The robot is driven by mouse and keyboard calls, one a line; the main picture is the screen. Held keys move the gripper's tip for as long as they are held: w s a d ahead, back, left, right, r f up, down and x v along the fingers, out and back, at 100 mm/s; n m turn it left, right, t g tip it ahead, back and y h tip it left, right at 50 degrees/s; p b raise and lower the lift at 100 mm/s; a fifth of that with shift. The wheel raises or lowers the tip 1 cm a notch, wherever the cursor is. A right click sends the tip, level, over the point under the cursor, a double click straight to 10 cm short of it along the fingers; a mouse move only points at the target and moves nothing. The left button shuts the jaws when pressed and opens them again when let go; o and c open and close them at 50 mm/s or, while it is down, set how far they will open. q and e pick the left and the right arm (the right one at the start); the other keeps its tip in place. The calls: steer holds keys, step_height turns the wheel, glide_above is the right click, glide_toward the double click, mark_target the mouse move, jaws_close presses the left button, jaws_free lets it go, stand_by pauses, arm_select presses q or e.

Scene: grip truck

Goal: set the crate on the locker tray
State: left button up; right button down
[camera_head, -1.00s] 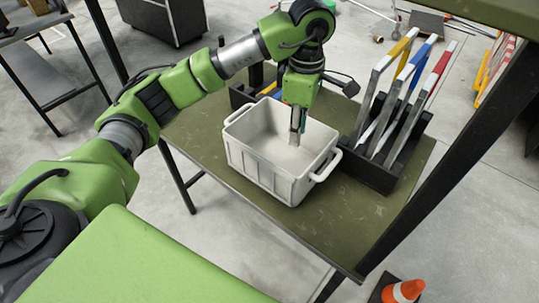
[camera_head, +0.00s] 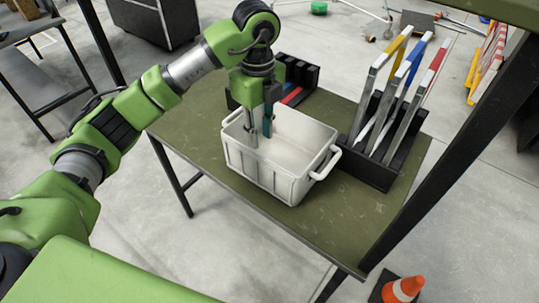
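A white crate (camera_head: 265,172) with a loop handle at each end stands upright on an olive-green table top (camera_head: 320,225). Its right handle (camera_head: 326,164) is clear; the left one is partly hidden by my gripper. My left gripper (camera_head: 259,140) points down over the left part of the crate. Its two fingers are apart with a gap between them, and they overlap the crate's opening in the picture. I cannot tell whether they touch it. My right gripper is not in view. I cannot tell which surface is the locker tray.
A black rack (camera_head: 372,168) with yellow, blue and red-topped frames stands right of the crate. A black slotted holder (camera_head: 300,75) is behind it. A dark post (camera_head: 450,150) rises at the right. An orange cone (camera_head: 404,288) is on the floor. The table front is clear.

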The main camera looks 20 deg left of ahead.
arm_select(q)
steer(key=shift+s+a+f+n, duration=0.1)
steer(key=shift+a+f+n, duration=0.05)
steer(key=shift+n, duration=0.65)
step_height(320, 180, down, 8)
steer(key=p, duration=0.4)
glide_above(259, 183)
steer(key=f, duration=0.5)
steer(key=shift+a, duration=0.2)
steer(key=shift+w+f, duration=0.2)
steer(key=shift+f, duration=0.05)
jaws_close()
steer(key=shift+w, duration=0.1)
